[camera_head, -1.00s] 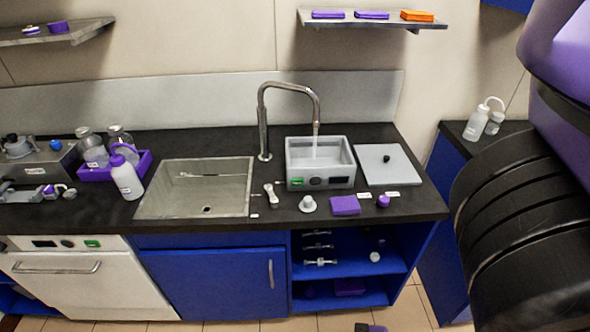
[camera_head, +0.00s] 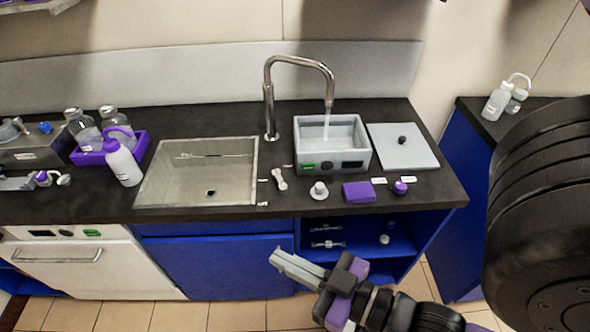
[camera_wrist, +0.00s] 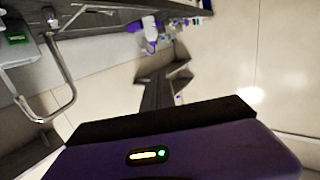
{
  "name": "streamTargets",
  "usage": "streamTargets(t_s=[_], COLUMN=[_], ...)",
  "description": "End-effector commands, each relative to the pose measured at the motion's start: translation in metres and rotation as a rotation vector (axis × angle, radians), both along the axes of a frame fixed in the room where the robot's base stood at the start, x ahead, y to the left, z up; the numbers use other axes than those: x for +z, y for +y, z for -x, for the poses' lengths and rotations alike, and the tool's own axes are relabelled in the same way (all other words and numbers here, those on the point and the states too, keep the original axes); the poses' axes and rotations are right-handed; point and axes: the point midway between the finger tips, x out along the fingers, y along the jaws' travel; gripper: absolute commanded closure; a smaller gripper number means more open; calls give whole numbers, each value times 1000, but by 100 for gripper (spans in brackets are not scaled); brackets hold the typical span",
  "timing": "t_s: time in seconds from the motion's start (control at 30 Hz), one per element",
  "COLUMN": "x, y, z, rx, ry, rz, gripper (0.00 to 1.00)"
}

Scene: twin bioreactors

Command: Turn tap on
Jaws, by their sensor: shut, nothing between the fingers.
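The tap (camera_head: 268,98) is a tall chrome gooseneck standing behind the sink (camera_head: 199,170) on the black counter. Its spout hangs over a grey box-shaped bath (camera_head: 331,162), and a pale stream falls from it into the bath. In the wrist view the curved chrome pipe of the tap (camera_wrist: 71,97) shows at the left. My gripper (camera_head: 282,260) is shut and empty, low in front of the blue cabinet and below the counter edge. It is well apart from the tap.
On the counter front lie a small metal piece (camera_head: 280,180), a white knob-like part (camera_head: 318,191), a purple block (camera_head: 357,192) and a purple cap (camera_head: 400,187). A grey lid (camera_head: 403,150) lies right of the bath. A wash bottle (camera_head: 123,163) stands left of the sink.

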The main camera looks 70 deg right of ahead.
Motion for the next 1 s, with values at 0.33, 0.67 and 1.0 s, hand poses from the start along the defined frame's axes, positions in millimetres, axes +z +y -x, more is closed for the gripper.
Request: streamTargets(t_s=[0.33, 0.67, 1.0], x=[6, 0, -6], y=[-116, -272, -387], z=[-61, -84, -66], rx=[-267, -538, -654], ry=[-65, 7, 182], rz=[-6, -166, -518], gripper=[100, 100, 100])
